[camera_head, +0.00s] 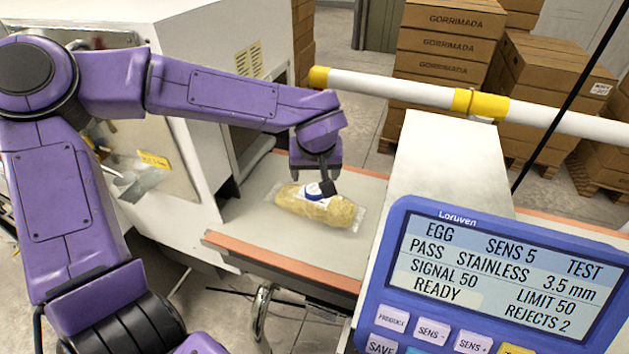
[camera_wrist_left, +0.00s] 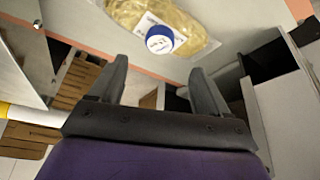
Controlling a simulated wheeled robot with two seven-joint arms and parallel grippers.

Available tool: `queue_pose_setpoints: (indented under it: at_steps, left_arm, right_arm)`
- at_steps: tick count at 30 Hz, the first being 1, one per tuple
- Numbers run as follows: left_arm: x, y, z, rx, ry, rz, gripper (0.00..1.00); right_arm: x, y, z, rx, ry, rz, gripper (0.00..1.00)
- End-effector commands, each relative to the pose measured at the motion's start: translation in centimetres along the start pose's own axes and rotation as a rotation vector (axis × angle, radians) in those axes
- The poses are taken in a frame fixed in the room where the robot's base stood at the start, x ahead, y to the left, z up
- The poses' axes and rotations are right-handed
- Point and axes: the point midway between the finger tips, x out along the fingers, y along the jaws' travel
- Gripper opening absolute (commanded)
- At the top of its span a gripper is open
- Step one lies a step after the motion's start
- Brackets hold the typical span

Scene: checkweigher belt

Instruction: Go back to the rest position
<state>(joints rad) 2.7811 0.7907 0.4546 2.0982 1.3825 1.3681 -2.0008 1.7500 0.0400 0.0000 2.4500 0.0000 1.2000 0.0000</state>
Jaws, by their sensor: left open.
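Whether a finger touches the pack I cannot tell. My right gripper is not in view.
The pale belt (camera_head: 250,215) has orange edges and runs between a white machine (camera_head: 185,70) and a white housing (camera_head: 445,160). A display panel (camera_head: 490,280) stands front right. A white and yellow rail (camera_head: 410,92) crosses behind. Stacked cartons (camera_head: 445,45) stand at the back.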

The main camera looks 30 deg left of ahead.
Motion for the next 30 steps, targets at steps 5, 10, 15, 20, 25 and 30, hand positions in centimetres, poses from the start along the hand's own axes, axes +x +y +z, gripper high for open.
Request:
queue_pose_setpoints:
  at_steps: [5, 10, 15, 20, 25, 30]
  left_arm:
    - [-2.5, 0.0, 0.0, 0.0, 0.002, 0.001, 0.77]
    - [-2.9, 0.0, 0.0, 0.001, 0.0, -0.001, 0.77]
    - [-2.8, 0.0, 0.0, 0.001, 0.0, -0.001, 0.77]
    - [-2.8, 0.0, 0.0, 0.0, 0.0, -0.001, 0.77]
    - [-4.0, 0.0, -0.5, 0.0, 0.0, 0.0, 0.77]
    - [-7.6, 0.0, -2.1, 0.0, 0.0, 0.0, 0.77]
  right_arm:
    - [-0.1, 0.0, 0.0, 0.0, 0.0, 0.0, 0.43]
    - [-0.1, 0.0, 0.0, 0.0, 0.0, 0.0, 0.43]
    - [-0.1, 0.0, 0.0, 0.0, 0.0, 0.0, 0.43]
    - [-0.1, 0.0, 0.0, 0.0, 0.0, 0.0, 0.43]
    - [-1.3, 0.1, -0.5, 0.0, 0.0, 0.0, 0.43]
    - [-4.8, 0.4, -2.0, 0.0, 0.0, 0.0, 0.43]
